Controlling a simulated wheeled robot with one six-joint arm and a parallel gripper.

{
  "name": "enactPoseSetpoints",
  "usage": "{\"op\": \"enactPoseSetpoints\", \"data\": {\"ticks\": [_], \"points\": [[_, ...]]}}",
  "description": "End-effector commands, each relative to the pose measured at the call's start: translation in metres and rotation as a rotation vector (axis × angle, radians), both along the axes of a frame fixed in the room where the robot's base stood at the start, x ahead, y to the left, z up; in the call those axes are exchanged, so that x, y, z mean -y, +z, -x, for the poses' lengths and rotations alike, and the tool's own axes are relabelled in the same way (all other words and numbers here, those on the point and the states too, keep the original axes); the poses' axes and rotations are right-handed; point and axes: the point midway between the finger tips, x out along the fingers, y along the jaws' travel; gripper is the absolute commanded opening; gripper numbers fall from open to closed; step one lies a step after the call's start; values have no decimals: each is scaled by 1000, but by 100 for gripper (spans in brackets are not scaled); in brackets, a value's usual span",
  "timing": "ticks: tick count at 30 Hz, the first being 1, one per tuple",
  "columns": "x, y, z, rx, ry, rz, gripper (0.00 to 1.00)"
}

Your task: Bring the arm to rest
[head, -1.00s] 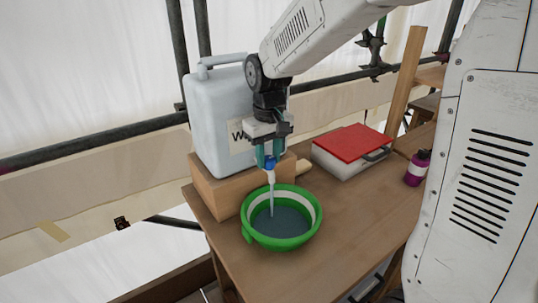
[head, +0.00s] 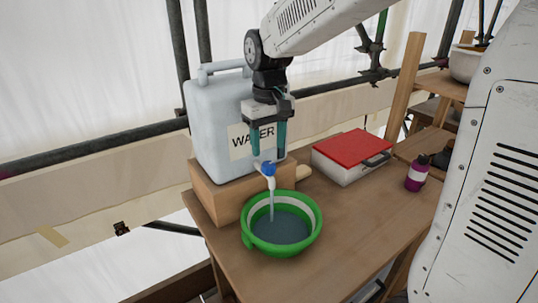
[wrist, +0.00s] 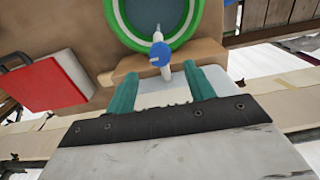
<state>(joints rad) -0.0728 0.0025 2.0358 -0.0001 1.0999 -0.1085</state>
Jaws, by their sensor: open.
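My gripper (head: 268,154) is open and empty, its two teal fingers pointing down just above the blue tap (head: 268,168) of the white water jug (head: 215,112). The jug stands on a wooden block (head: 225,197) and bears a "WATER" label, partly hidden by a finger. Water runs from the tap's white spout into the green bowl (head: 249,243), which holds dark water. In the wrist view my gripper (wrist: 160,78) shows its fingers spread apart, with the blue tap handle (wrist: 160,54) beyond them, not gripped.
A case with a red lid (head: 352,146) and a purple bottle (head: 417,173) stand on the wooden table (head: 350,225) to the right. A wooden post (head: 402,90) and scaffold poles rise behind. The front of the table is clear.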

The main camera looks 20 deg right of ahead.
Motion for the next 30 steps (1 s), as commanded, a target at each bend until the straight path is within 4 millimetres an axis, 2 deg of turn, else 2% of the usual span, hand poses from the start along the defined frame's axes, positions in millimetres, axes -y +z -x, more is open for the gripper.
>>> {"op": "enactPoseSetpoints", "data": {"ticks": [3,6,22,25,30], "points": [[0,15,-1,2,0,0,53],[0,21,0,0,0,0,53],[0,21,2,-8,-11,0,53],[2,10,18,-46,-26,4,53],[9,9,80,-70,-68,7,53]]}}
